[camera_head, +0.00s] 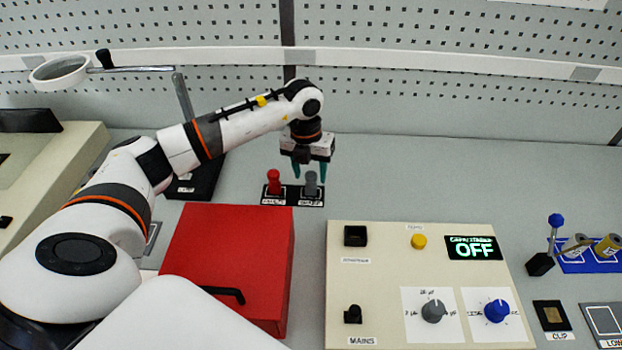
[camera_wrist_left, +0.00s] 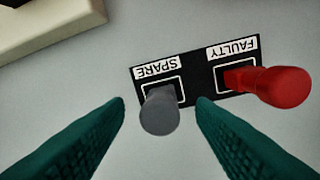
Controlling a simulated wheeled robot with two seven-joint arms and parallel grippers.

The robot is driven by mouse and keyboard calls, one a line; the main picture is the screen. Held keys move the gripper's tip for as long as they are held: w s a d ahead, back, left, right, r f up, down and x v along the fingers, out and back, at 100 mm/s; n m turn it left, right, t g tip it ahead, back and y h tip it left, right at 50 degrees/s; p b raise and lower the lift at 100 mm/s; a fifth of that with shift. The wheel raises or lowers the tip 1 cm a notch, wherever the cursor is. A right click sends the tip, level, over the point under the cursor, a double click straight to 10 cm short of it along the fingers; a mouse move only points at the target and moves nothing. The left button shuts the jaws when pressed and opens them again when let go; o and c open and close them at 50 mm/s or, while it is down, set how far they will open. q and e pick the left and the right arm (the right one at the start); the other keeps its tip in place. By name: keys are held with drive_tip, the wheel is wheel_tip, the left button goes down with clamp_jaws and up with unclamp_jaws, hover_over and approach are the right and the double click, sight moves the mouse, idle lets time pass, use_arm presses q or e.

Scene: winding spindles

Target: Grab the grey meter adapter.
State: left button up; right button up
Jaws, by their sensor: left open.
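The grey meter adapter (camera_head: 311,183) stands upright on the right square of a small black holder (camera_head: 299,201). In the left wrist view the grey adapter (camera_wrist_left: 160,111) stands on the square labelled SPARE. A red adapter (camera_head: 274,181) stands beside it; in the left wrist view the red one (camera_wrist_left: 282,87) is on the square labelled FAULTY. My left gripper (camera_head: 309,171) is open and empty, pointing down above and behind the holder. In the left wrist view its green fingers (camera_wrist_left: 161,101) are spread, with the grey adapter between their tips' directions. My right gripper is not in view.
A red box (camera_head: 228,262) with a black handle stands in front of the holder. A cream control panel (camera_head: 375,285) reading OFF is to the right. A ring magnifier (camera_head: 60,72) and a black stand (camera_head: 195,180) are at left. The back right table is clear.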

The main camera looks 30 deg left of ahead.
use_arm(q)
drive_tip(key=shift+w+f, duration=0.1)
drive_tip(key=shift+f, duration=0.95)
drive_tip(key=c, duration=1)
drive_tip(key=shift+r, duration=0.1)
drive_tip(key=shift+c, duration=0.2)
